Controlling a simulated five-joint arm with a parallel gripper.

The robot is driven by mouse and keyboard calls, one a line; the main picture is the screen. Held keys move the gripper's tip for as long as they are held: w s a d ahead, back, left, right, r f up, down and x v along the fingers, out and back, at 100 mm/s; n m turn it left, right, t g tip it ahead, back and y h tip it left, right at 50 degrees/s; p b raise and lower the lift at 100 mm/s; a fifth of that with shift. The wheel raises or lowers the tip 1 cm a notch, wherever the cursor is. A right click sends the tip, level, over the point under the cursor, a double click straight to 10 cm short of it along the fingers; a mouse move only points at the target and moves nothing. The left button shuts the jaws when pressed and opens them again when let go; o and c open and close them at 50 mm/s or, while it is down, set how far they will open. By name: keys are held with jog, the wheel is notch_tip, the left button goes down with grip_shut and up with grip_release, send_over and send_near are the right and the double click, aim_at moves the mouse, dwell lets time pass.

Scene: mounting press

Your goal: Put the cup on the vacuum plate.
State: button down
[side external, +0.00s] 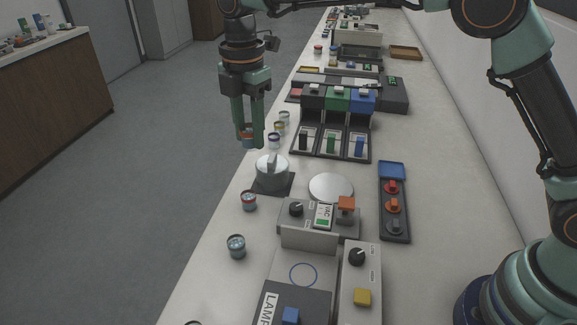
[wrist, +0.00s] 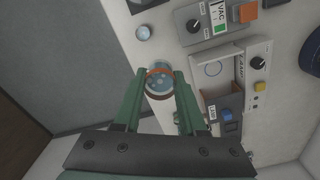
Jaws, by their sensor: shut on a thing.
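My gripper (side external: 250,140) hangs at the table's left edge in the side view, pointing down. Its green fingers are shut on a small clear cup (side external: 247,134) with an orange-brown band. In the wrist view the cup (wrist: 160,80) sits between the fingertips (wrist: 159,76). The fingers hide part of it in the side view. The vacuum plate appears to be the pale round disc (side external: 331,187) behind the VAC control box (side external: 318,216), to the right of and apart from my gripper. The VAC box also shows in the wrist view (wrist: 212,22).
A metal cylinder with a handle (side external: 272,169) stands on a dark base between my gripper and the disc. Other small cups stand nearby, one banded (side external: 249,201) and one blue-grey (side external: 236,246). A coloured dispenser rack (side external: 330,135) and a knob panel (side external: 394,208) flank the disc.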

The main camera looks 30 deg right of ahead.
jog(key=d+r, duration=0.1)
jog(key=d, duration=1.1)
send_over(331, 186)
notch_tip(331, 186, down, 15)
jog(key=shift+s+r, duration=0.1)
jog(key=shift+f, duration=2.5)
jog(key=shift+f, duration=0.2)
jog(key=shift+c, duration=2.4)
grip_release()
jog(key=shift+r, duration=0.1)
